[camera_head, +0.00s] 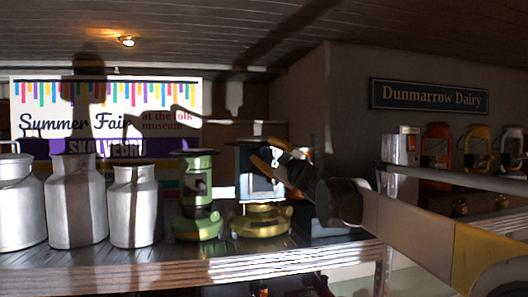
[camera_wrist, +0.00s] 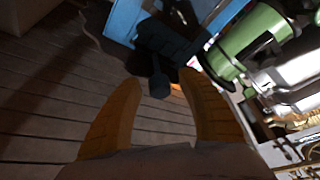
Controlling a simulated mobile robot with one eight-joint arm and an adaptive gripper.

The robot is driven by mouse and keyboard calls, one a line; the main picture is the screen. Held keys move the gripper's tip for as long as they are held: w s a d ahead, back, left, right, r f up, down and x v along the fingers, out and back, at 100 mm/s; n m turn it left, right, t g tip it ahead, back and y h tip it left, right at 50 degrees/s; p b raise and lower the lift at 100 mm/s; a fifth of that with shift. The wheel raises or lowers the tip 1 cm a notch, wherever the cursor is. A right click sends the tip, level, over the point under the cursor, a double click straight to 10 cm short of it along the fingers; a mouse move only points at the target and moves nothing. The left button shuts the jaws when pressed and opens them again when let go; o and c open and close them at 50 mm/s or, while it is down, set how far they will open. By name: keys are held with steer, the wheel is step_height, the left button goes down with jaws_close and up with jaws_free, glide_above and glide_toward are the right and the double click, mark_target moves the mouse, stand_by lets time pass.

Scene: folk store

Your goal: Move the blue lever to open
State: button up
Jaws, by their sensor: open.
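A stove-like heater with a pale blue panel (camera_head: 260,185) and a brass base (camera_head: 260,222) stands on the shelf in the head view. Its blue body (camera_wrist: 122,14) also shows at the top of the wrist view. My gripper (camera_head: 268,158) is in front of its upper part. In the wrist view my gripper (camera_wrist: 158,82) is open, with its two orange fingers apart. A dark lever-like piece with a rounded end (camera_wrist: 159,84) sticks out from a dark block and lies between the fingertips. I cannot tell whether the fingers touch it. No clearly blue lever can be made out.
A green heater (camera_head: 197,195) stands left of the blue one, close by; it also shows in the wrist view (camera_wrist: 250,42). Several metal milk churns (camera_head: 133,205) stand further left. Lanterns (camera_head: 476,147) sit on a shelf at right. The shelf's front edge (camera_head: 190,272) runs below.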

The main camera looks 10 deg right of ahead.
steer(key=shift+c, duration=0.4)
steer(key=shift+s, duration=0.1)
jaws_close()
steer(key=shift+d, duration=0.75)
steer(key=shift+c, duration=0.5)
jaws_free()
steer(key=shift+o, duration=0.9)
steer(key=shift+d, duration=0.15)
steer(key=v, duration=1.2)
